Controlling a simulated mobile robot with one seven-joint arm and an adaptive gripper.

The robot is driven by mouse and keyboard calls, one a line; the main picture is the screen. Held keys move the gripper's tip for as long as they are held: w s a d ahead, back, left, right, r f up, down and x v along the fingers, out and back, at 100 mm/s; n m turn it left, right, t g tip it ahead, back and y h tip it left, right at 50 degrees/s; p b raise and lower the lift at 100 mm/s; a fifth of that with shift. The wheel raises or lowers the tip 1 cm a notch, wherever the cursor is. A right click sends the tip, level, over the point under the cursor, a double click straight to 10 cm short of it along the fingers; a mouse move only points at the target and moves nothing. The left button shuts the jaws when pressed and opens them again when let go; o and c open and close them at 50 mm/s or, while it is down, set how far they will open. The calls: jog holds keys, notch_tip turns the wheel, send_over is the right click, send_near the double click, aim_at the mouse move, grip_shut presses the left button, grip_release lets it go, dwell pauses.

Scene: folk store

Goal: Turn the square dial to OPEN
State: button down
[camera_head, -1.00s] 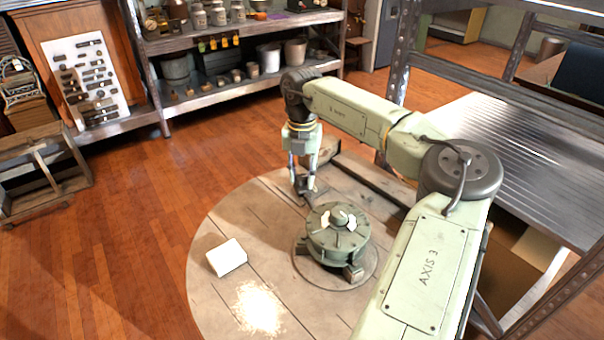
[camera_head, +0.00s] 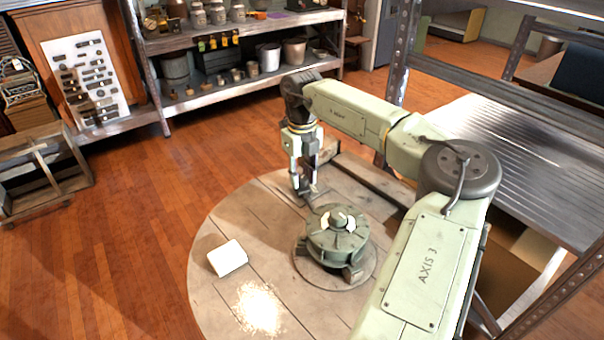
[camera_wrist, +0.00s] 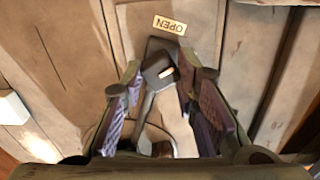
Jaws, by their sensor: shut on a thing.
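The square dial (camera_wrist: 158,72) is a small dark block with a pale mark on its face, seen in the wrist view. A dark bar runs from it toward the lower left. A cream label reading OPEN (camera_wrist: 170,24), upside down in this view, lies just beyond the dial. My gripper (camera_wrist: 160,67) has one finger on each side of the dial and is shut on it. In the head view my gripper (camera_head: 304,188) points down, low over the round wooden top, behind a green drum. The dial is hard to make out there, partly hidden by the fingers.
The green drum (camera_head: 336,246) with pale patches on top stands close in front of my gripper. A white block (camera_head: 227,257) lies on the round wooden top (camera_head: 217,292) at left. A metal shelf frame (camera_head: 402,52) stands at right. The left of the top is mostly clear.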

aim_at(302, 178)
jog(key=n, duration=0.4)
jog(key=shift+w+r+n, duration=0.1)
jog(key=shift+n, duration=0.2)
jog(key=shift+n+p, duration=0.4)
jog(key=shift+n, duration=1.2)
jog(key=c, duration=1.2)
grip_release()
jog(key=shift+c, duration=0.2)
notch_tip(302, 178, up, 12)
